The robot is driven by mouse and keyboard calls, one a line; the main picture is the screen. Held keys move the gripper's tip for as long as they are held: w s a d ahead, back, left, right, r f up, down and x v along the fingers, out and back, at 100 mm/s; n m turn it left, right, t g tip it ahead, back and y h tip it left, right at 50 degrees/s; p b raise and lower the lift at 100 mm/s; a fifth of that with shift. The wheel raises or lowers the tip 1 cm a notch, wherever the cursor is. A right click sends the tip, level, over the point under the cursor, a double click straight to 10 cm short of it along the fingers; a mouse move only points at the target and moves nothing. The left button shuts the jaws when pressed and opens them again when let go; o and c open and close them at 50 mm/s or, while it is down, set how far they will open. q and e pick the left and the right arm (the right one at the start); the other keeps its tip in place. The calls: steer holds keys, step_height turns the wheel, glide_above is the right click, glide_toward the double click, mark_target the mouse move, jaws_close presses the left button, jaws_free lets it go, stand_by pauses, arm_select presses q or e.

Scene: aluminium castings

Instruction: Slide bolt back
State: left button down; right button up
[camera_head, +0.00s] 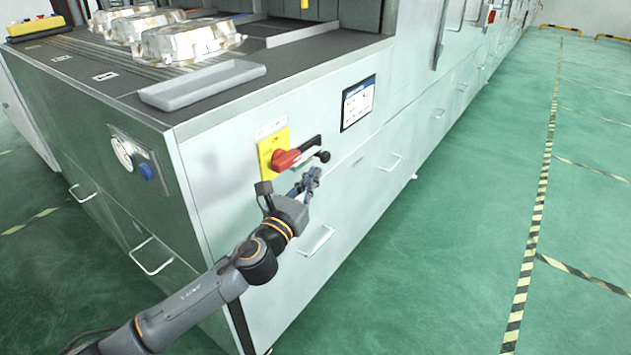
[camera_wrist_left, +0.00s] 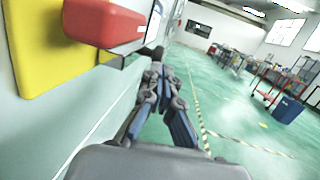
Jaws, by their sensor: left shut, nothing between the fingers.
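The bolt (camera_head: 306,156) is a pale bar on the side panel of the machine, with a black knob (camera_head: 323,157) at its right end. A red handle (camera_head: 286,160) on a yellow plate (camera_head: 266,150) sits at its left. My left gripper (camera_head: 314,174) is shut and empty, just below the knob; I cannot tell whether it touches it. In the left wrist view the red handle (camera_wrist_left: 104,22) and yellow plate (camera_wrist_left: 48,50) are at upper left, and the closed fingers (camera_wrist_left: 163,72) are in the middle. My right gripper is out of view.
A screen (camera_head: 358,103) is on the panel right of the bolt, and drawer handles (camera_head: 317,241) lie below. Castings (camera_head: 190,42) and a grey tray (camera_head: 203,85) are on top of the machine. The green floor (camera_head: 450,240) to the right is open.

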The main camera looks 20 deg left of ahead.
arm_select(q)
steer(key=v, duration=1)
steer(key=shift+s+f, duration=0.15)
steer(key=shift+s, duration=0.2)
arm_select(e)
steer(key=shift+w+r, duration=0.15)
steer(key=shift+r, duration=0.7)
arm_select(q)
steer(key=shift+a, duration=0.15)
